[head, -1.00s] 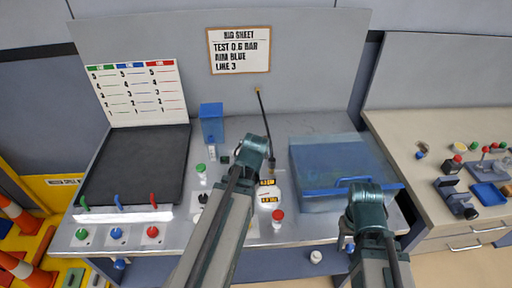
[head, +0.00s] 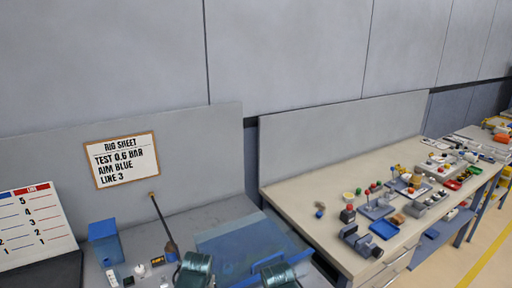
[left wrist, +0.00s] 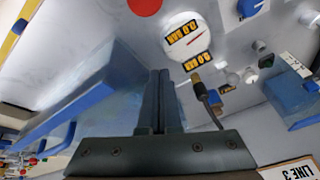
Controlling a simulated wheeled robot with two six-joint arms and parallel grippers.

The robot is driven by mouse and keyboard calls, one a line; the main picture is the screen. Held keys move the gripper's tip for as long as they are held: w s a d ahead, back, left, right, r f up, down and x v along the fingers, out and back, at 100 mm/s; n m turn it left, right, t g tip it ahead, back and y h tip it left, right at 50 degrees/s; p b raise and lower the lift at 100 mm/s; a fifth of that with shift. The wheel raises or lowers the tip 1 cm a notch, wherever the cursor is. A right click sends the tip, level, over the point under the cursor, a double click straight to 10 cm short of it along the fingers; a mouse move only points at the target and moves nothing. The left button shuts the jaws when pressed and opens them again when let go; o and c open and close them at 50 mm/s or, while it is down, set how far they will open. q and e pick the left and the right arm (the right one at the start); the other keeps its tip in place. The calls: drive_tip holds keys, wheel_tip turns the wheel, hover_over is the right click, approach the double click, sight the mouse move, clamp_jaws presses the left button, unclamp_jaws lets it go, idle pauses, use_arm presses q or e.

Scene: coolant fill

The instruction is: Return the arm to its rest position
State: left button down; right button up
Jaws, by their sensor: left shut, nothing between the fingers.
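My left gripper (left wrist: 159,100) is shut with nothing between its fingers in the left wrist view. Its dark fingers point over the grey bench, beside a bin with blue edges (left wrist: 75,100). A round white gauge (left wrist: 182,35) reading 0.0 BAR lies beyond the fingertips, apart from them. In the head view, the teal wrist of my left arm shows at the bottom edge, just right of a thin black wand (head: 163,222). My right arm's teal end (head: 278,274) shows at the bottom edge, in front of the blue bin (head: 235,240); its fingers are cut off or hidden.
A blue box (head: 104,240) stands at the back of the bench, below a rig sheet (head: 122,160) on the back panel. A chart (head: 35,225) stands at left. A second bench (head: 300,195) to the right holds a blue tray (head: 384,229) and several small parts.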

use_arm(q)
drive_tip(key=s+d+f+m+g, duration=0.2)
drive_tip(key=s+d+m+g, duration=0.2)
drive_tip(key=s+d, duration=0.6)
drive_tip(key=shift+s+d+b, duration=0.35)
drive_tip(key=shift+d, duration=0.7)
